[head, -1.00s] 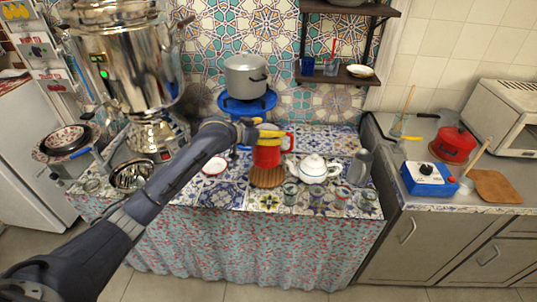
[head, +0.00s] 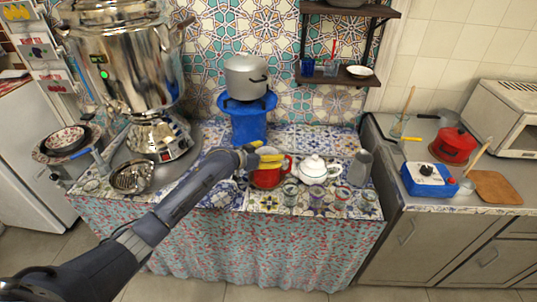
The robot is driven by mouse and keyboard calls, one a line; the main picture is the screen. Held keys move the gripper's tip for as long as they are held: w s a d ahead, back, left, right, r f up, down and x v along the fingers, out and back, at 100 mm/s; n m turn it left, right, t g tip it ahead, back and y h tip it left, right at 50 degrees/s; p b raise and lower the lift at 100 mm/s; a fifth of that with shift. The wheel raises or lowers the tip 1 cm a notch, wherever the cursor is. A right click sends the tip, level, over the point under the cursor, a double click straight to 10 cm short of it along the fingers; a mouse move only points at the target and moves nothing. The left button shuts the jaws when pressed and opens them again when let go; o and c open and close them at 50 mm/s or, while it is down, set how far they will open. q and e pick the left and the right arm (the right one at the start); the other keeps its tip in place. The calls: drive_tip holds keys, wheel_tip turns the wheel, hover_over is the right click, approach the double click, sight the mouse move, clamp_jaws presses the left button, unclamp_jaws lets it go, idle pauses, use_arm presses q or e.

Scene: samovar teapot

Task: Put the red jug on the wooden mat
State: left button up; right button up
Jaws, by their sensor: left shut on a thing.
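The red jug (head: 268,179) is upright in the head view, at the middle front of the tiled table. My left gripper (head: 271,159), with yellow fingers, is at the jug's top and shut on it. The wooden mat is almost wholly hidden under or behind the jug, so I cannot tell whether the jug touches it or hovers just above. My right gripper is not in view.
A white teapot (head: 313,169) stands close to the right of the jug. Several small glasses (head: 316,194) line the front right, with a grey pitcher (head: 360,168) behind. A blue stand (head: 249,125) holds a grey pot (head: 246,77) behind. A large samovar (head: 125,65) is at left.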

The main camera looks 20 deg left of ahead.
use_arm(q)
drive_tip(key=shift+f, duration=0.1)
idle(0.3)
drive_tip(key=o, duration=1.5)
drive_tip(key=shift+f, duration=0.1)
drive_tip(key=v, duration=1.2)
drive_tip(key=shift+s+d, duration=0.1)
